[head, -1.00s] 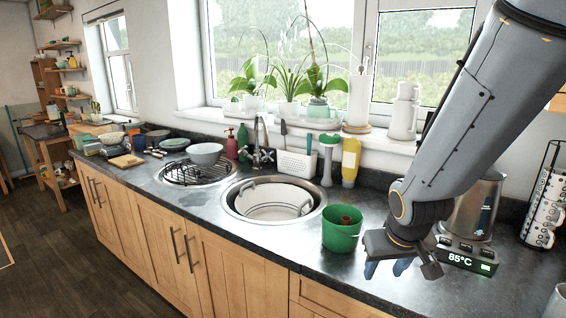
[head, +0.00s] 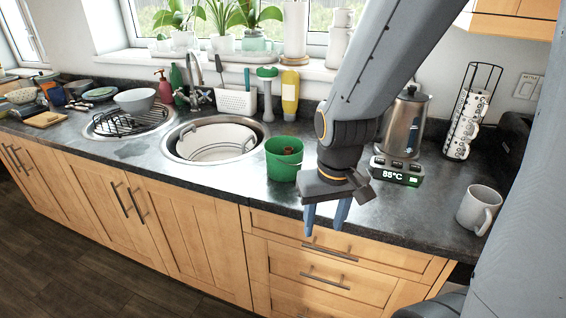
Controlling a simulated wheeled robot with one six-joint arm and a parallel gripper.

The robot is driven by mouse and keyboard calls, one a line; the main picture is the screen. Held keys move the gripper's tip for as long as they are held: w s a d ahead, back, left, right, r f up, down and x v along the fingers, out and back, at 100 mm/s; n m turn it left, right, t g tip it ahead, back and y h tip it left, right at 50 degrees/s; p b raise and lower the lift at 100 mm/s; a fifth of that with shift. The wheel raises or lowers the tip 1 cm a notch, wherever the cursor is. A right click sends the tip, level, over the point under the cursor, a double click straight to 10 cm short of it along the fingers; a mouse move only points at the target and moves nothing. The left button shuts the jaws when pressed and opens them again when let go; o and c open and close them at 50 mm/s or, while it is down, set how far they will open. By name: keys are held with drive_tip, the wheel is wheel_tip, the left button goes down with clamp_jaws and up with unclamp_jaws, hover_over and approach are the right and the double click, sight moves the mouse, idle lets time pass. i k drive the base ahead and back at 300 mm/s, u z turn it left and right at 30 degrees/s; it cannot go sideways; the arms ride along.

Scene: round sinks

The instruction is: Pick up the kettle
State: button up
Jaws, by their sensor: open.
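The kettle (head: 407,122) is a silver metal kettle with a dark lid. It stands upright on its base (head: 397,171), which has a lit display reading 85°C, on the dark counter at the right. My arm crosses in front of it and hides its left side; I cannot see its handle clearly. My gripper (head: 326,222) is open and empty, pointing down with two blue fingers. In the picture it is left of and below the kettle, near the counter's front edge, apart from the kettle.
A green bucket (head: 284,160) stands just left of my gripper. A grey mug (head: 479,209) is at the right, and a rack of mugs (head: 468,120) stands behind. Round sinks (head: 215,139) lie to the left. The counter (head: 415,215) between kettle and mug is clear.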

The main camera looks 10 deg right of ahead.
sight(402, 130)
drive_tip(key=z, duration=1.55)
drive_tip(key=k, duration=0.25)
drive_tip(key=u, duration=0.6)
drive_tip(key=i, duration=0.35)
drive_tip(key=z, duration=0.2)
